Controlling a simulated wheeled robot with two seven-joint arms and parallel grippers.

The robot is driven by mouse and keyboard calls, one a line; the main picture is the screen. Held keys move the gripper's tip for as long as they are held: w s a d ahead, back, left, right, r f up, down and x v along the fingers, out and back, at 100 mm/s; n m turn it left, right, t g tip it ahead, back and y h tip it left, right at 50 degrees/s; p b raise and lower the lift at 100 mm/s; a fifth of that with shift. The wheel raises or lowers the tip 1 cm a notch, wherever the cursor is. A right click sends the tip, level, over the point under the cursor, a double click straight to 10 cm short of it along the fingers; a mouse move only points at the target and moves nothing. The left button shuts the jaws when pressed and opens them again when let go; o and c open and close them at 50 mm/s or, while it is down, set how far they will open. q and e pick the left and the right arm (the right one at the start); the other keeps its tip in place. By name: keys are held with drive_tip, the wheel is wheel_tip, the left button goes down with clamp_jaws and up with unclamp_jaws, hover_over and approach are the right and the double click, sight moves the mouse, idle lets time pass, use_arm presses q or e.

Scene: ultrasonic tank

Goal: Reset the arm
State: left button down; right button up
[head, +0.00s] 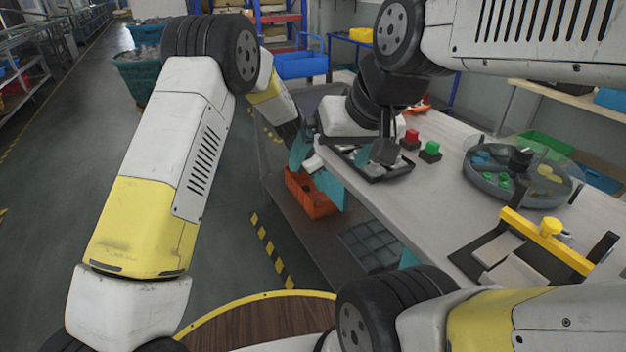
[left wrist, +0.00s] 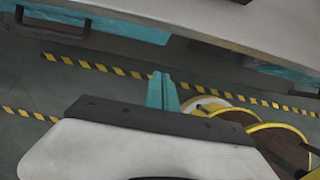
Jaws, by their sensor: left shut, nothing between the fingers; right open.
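My left arm rises from the lower left of the head view and bends down by the table's left edge. My left gripper (head: 300,150) is partly hidden there. In the left wrist view my left gripper (left wrist: 162,90) has its teal fingers together with nothing between them, over the floor. My right arm comes in from the upper right. My right gripper (head: 372,140) is open, over the black tray (head: 398,170) at the table's far end. Its fingertips are hard to make out.
The table (head: 455,195) holds a red button block (head: 410,140), a green one (head: 430,151), a round clear-lidded tank (head: 483,178) and a yellow-barred fixture (head: 560,248). An orange crate (head: 318,202) sits below. Open floor (head: 60,190) lies left; the table edge (left wrist: 240,45) tops the wrist view.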

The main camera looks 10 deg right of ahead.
use_arm(q)
drive_tip(key=s+a+r+m+t, duration=0.1)
drive_tip(key=s+a+r+m, duration=0.35)
drive_tip(key=a+r, duration=0.65)
drive_tip(key=s+a+r+m+t, duration=0.1)
drive_tip(key=s+a+r+m, duration=0.35)
drive_tip(key=a+r, duration=0.55)
drive_tip(key=s+a+r+m+t+y, duration=0.1)
drive_tip(key=s+a+r+m, duration=0.2)
drive_tip(key=s+a+m, duration=0.3)
drive_tip(key=s+a+r+m+t+y, duration=0.1)
drive_tip(key=s+a+m, duration=0.5)
drive_tip(key=s, duration=0.9)
wheel_tip(320, 180, up, 3)
drive_tip(key=shift+a+f+m+t, duration=0.15)
drive_tip(key=shift+a+m+t, duration=0.15)
drive_tip(key=shift+a+t, duration=0.25)
